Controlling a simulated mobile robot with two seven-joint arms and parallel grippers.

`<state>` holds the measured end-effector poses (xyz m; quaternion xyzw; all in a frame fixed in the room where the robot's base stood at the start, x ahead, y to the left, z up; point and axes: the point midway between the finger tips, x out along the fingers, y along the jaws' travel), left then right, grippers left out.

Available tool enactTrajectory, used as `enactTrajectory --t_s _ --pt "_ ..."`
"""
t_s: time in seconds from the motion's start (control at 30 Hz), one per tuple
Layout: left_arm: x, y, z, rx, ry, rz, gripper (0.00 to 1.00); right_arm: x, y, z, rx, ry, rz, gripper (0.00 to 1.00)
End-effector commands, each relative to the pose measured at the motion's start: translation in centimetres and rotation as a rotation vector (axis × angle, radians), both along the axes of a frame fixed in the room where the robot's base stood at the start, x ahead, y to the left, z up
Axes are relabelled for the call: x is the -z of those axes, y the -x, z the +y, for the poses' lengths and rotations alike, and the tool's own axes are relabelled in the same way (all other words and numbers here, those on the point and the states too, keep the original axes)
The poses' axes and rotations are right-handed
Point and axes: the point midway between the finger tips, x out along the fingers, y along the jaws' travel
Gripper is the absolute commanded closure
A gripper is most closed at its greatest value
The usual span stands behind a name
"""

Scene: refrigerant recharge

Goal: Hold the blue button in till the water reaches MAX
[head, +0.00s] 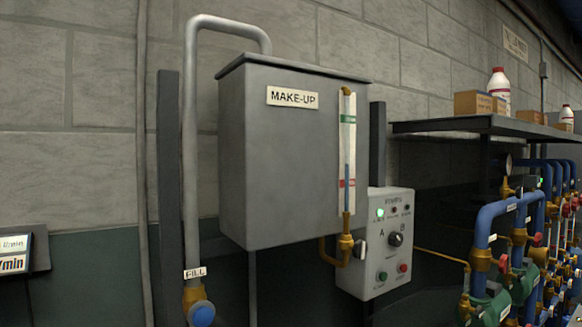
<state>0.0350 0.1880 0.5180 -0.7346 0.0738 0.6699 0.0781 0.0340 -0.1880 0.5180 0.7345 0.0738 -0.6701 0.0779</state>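The blue button (201,314) is a round cap on a brass valve body at the foot of the grey pipe marked FILL, at the bottom edge of the view. The pipe (190,150) rises and bends over into the top of the grey MAKE-UP tank (270,170). The tank's sight gauge (347,150) has a green mark near the top and a red mark lower down. Nothing is seen touching the button. Neither gripper is in view.
A grey control box (378,245) with a lit green lamp and a black knob stands right of the tank. Blue pipes (490,225) with brass valves fill the right side under a shelf (480,125). A display (20,262) is at the left edge.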

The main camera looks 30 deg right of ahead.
Motion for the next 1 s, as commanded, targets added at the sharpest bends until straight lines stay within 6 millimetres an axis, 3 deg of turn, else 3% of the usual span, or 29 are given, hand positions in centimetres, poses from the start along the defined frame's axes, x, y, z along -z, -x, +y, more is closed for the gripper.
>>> enactTrajectory --t_s 0.07,0.77,1.0 --pt "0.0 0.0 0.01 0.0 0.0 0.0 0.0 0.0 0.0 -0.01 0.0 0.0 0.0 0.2" --pt "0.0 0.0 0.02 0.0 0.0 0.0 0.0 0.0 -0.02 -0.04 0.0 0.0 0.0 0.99" --pt "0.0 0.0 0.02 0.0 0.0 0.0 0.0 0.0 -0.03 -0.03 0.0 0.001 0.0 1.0"
